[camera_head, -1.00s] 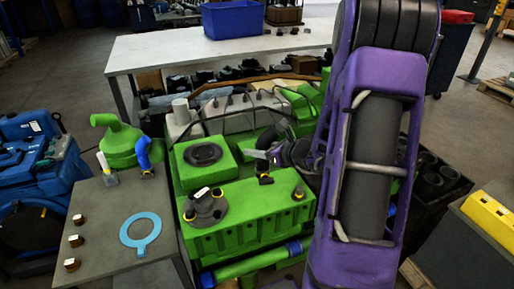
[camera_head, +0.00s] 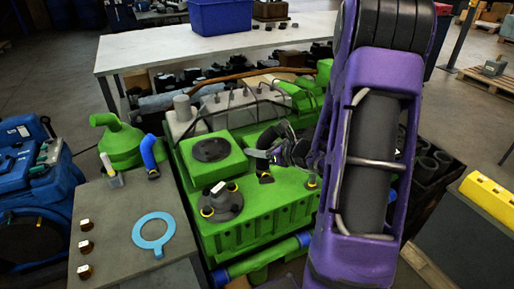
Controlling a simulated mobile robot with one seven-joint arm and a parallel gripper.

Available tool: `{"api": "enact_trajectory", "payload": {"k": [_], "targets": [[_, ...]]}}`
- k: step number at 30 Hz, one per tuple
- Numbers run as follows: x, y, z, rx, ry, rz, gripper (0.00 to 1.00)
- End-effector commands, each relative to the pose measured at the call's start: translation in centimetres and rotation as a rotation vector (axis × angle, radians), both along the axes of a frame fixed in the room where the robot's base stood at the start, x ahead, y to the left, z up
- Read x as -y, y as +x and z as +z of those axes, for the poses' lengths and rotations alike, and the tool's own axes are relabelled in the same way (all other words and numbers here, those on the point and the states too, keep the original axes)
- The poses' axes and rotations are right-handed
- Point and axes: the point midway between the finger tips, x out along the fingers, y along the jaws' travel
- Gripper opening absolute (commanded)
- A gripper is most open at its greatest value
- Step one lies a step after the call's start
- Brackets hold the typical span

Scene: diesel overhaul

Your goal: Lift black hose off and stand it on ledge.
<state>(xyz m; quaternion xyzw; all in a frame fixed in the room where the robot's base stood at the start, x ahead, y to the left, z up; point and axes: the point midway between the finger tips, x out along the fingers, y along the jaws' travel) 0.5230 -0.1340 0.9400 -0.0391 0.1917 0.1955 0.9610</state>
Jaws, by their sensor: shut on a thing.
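The black hose (camera_head: 265,169) is a short dark piece with a yellow band near its lower end. It shows upright over the top of the green engine block (camera_head: 265,205). My gripper (camera_head: 263,154) is at the hose's upper end, shut on it, with the arm coming in from the right. I cannot tell whether the hose's foot touches the block or is a little above it. The grey ledge (camera_head: 118,225) is at the left. On it stand a blue hose (camera_head: 149,154), a green funnel-shaped part (camera_head: 119,146) and a small white-topped piece (camera_head: 110,170).
A light-blue ring gasket (camera_head: 154,233) and brass-coloured nuts (camera_head: 85,246) lie on the ledge, with bare surface between. A dark round flange (camera_head: 221,203) sits on the block, left of the hose. A white table (camera_head: 150,58) with a blue bin (camera_head: 226,16) stands behind.

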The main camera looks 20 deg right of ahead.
Motion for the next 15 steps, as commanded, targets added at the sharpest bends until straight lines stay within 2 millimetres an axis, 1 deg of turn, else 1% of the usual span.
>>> {"api": "enact_trajectory", "payload": {"k": [5,15], "targets": [[0.0,0.0,-1.3,0.001,0.001,0.0,0.0],[0.0,0.0,-5.5,0.001,0.002,0.0,0.0]]}}
